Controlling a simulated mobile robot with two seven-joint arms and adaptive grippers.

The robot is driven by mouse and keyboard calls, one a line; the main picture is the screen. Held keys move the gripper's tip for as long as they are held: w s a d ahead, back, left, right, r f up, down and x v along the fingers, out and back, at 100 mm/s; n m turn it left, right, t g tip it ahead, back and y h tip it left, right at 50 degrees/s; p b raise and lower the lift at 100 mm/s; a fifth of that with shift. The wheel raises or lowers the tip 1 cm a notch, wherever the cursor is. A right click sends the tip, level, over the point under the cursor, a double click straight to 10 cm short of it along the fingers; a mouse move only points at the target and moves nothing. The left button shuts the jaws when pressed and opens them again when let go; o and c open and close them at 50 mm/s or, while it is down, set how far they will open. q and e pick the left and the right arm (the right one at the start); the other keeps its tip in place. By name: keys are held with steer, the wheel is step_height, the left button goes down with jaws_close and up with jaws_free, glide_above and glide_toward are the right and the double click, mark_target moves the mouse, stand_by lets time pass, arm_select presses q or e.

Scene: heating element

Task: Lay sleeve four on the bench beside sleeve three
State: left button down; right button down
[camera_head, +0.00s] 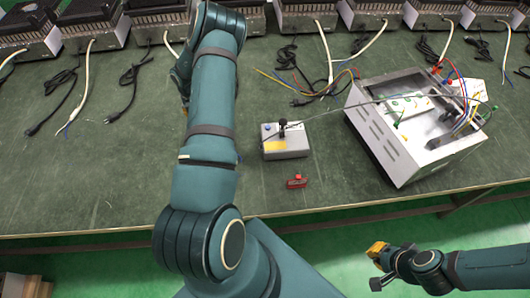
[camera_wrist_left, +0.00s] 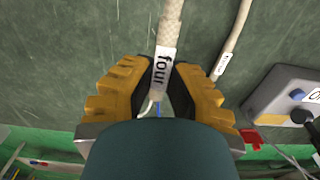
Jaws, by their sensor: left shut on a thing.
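In the left wrist view, sleeve four (camera_wrist_left: 168,40) is a pale braided sleeve with a white label reading "four". My left gripper (camera_wrist_left: 160,85) is shut on it near the label, with yellow fingers on both sides. A second pale sleeve (camera_wrist_left: 236,35) lies on the green bench (camera_wrist_left: 75,45) to its right, apart from it; its small label is too small to read. In the head view my left arm hides the left gripper and sleeve four. My right gripper (camera_head: 378,264) hangs in front of the bench edge, away from the sleeves; its jaw opening is unclear.
A grey switch box (camera_head: 286,145) and a small red part (camera_head: 297,181) sit right of my left arm. An open metal housing (camera_head: 395,150) with coloured wires stands further right. Heaters (camera_head: 93,12) with cords line the back. The bench's left front is clear.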

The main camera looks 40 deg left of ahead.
arm_select(q)
steer(key=shift+s+a+f, duration=0.15)
step_height(320, 180, down, 10)
steer(key=shift+r+b, duration=0.25)
steer(key=shift+b, duration=0.8)
steer(key=shift+f, duration=0.2)
steer(key=shift+f, duration=0.15)
steer(key=c, duration=1)
jaws_free()
steer(key=shift+c, duration=0.2)
